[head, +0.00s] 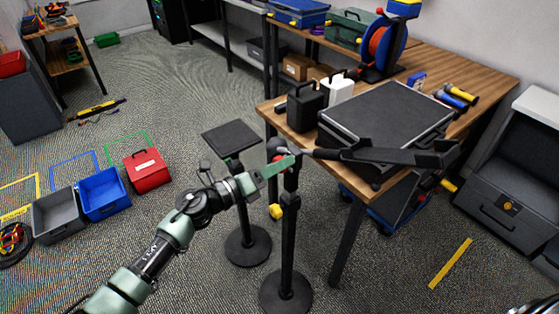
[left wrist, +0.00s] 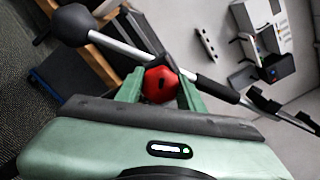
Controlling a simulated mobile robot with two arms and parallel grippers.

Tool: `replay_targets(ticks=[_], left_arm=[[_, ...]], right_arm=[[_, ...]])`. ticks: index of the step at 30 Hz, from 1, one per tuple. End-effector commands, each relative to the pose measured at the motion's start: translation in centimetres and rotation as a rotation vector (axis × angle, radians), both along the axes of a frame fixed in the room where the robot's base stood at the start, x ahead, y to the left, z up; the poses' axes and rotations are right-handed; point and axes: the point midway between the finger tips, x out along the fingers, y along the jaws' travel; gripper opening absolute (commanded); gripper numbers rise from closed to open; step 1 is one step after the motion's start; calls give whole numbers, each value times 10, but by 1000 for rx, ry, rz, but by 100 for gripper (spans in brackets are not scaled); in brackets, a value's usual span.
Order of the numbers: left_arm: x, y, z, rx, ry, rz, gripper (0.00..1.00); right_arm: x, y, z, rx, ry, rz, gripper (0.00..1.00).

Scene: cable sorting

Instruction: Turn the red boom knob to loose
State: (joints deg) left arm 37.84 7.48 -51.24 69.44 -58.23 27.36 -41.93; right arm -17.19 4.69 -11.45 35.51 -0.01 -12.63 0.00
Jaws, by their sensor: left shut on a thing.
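The red boom knob (left wrist: 160,86) shows in the left wrist view between the two green fingers of my left gripper (left wrist: 160,92). The fingers are shut on its sides. The boom (head: 325,154) runs from the stand head to the right, over the table edge. In the left wrist view the boom (left wrist: 205,80) crosses behind the knob, with a round black end (left wrist: 72,25). My right gripper is not in view.
A wooden table (head: 480,100) with a black case (head: 385,118) stands right behind the stand. A second stand with a flat black top (head: 230,138) is close on the left. A yellow knob (head: 276,211) sits lower on the pole. Red (head: 147,170) and blue (head: 103,194) boxes lie left.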

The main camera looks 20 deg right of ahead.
Motion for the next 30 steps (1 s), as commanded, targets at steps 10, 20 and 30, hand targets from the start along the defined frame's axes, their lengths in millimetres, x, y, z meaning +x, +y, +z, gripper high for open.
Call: replay_targets(ticks=[10, 20, 30], left_arm=[[1, 0, 3, -111, 307, 2, 0], [1, 0, 2, -202, 555, 2, 0], [1, 0, 1, -253, 693, 2, 0]], right_arm=[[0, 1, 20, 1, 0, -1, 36], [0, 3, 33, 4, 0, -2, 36], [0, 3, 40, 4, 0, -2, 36]])
